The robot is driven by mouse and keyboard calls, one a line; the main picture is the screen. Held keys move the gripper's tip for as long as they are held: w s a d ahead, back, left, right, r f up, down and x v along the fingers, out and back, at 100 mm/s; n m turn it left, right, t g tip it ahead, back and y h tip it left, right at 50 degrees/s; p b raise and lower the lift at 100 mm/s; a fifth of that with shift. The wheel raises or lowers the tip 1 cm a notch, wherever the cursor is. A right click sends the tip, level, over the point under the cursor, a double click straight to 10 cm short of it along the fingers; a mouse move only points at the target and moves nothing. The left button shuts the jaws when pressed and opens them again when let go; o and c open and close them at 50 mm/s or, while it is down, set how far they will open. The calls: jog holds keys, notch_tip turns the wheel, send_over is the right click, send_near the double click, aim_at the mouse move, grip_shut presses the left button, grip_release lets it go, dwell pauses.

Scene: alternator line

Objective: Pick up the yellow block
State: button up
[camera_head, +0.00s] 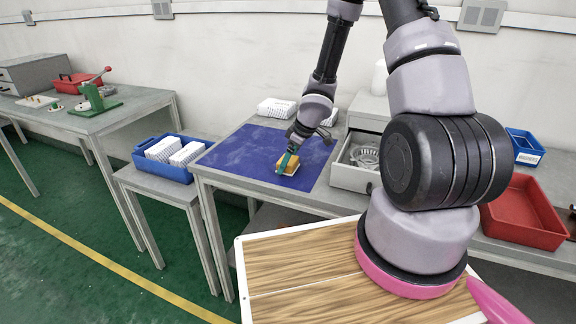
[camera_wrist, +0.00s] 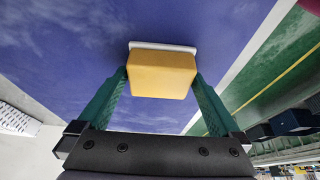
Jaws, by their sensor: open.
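The yellow block (camera_wrist: 162,75) has a white edge along its far side in the wrist view. In the head view the yellow block (camera_head: 292,168) sits at the front part of the blue mat (camera_head: 240,153) on the grey table. My gripper (camera_head: 288,160) is over the block, pointing down. In the wrist view my gripper's green fingers (camera_wrist: 160,88) stand open, one on each side of the block. Whether either finger touches the block I cannot tell.
A blue crate (camera_head: 146,168) with white packs stands on a lower table at left. White boxes (camera_head: 277,107) stand behind the mat. An open grey drawer (camera_head: 349,176) is right of the mat, and a red bin (camera_head: 524,214) is farther right. The mat's left part is clear.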

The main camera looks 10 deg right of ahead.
jog(key=shift+f, duration=0.1)
jog(key=c, duration=1.2)
jog(key=shift+r, duration=0.25)
jog(key=shift+r, duration=0.95)
jog(key=shift+s+r, duration=0.1)
jog(key=shift+r, duration=3.75)
